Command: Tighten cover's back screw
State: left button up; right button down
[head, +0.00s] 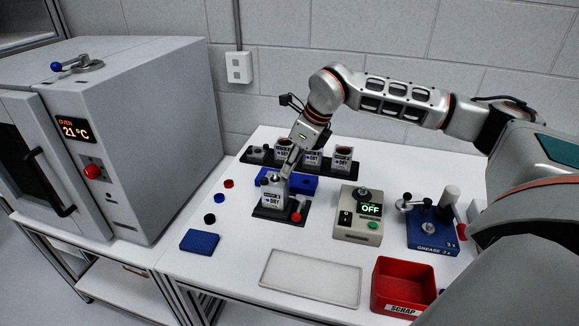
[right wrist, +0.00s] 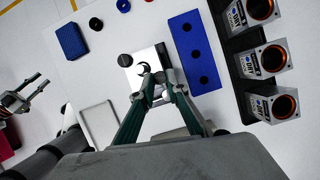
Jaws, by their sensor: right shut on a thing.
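The servo (head: 272,198), a light box with a printed label, stands upright on a dark fixture (head: 262,213) with a red-knobbed lever. In the right wrist view its pale cover (right wrist: 147,58) shows from above. A black screw (right wrist: 125,60) stands free at the cover's front. My right gripper (head: 287,171) points down over the back of the cover. In the right wrist view its fingertips (right wrist: 150,74) are shut on the back screw, mostly hidden between them.
A blue block with holes (head: 303,186) and a dark rack (head: 338,172) of servos stand close behind. A tester reading OFF (head: 360,215), a grease press (head: 432,227) and a red scrap bin (head: 402,286) are to the right. An empty tray (head: 311,277) lies in front.

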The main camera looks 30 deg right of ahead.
dwell(0.3)
jog(key=c, duration=2)
grip_release()
jog(key=shift+o, duration=0.2)
jog(key=shift+r, duration=0.15)
jog(key=v, duration=1.2)
